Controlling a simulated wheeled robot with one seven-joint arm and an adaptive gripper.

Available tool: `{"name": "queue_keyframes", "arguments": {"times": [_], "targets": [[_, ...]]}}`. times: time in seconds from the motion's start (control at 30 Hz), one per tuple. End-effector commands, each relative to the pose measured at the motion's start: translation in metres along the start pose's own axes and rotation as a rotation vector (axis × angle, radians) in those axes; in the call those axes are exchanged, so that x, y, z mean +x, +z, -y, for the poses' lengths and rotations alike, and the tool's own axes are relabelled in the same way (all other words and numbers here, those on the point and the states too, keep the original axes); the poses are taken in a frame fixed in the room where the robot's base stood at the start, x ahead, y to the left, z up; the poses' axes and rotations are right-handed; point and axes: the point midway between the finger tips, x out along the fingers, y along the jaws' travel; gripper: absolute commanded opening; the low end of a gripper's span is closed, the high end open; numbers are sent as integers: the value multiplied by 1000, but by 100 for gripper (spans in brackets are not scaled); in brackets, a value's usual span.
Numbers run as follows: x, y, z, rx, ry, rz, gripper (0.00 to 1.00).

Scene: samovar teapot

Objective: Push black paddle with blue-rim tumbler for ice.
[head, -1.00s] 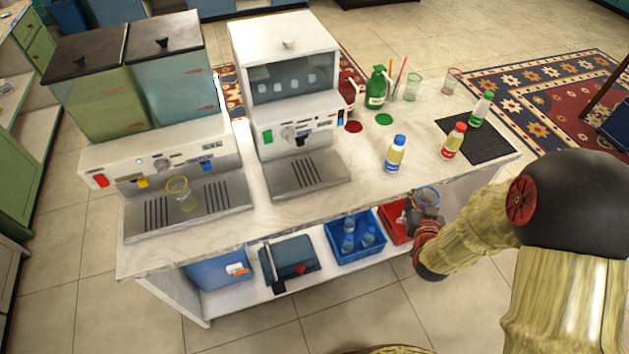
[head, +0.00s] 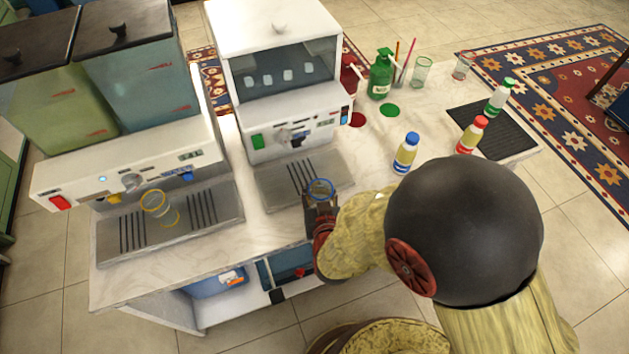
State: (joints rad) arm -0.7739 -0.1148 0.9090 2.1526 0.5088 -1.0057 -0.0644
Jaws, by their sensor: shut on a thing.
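The blue-rim tumbler (head: 321,187) is a clear glass with a blue ring at its top. My gripper (head: 318,203) is shut on it and holds it near the front right corner of the ice machine's drip tray (head: 276,189). The white ice machine (head: 274,65) shows ice cubes behind its window. Its black paddle (head: 298,141) is small and dark, under the control panel, behind and above the tumbler. Tumbler and paddle are apart. My wrist hides the tumbler's lower part.
A two-tank drink machine (head: 135,185) stands at left with a yellow-rim tumbler (head: 156,203) on its tray. At right are a blue-cap bottle (head: 405,155), a red-cap bottle (head: 472,136) and a green pump bottle (head: 380,76). The counter front edge lies beneath my arm.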

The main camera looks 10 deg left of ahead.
Motion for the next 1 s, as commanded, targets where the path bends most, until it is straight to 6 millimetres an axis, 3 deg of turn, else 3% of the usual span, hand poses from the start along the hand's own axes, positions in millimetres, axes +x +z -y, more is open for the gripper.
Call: {"name": "queue_keyframes", "arguments": {"times": [0.53, 1.0], "targets": [[3, -1, 4, 0, -3, 0, 4], [46, -18, 15, 0, -2, -1, 4]]}}
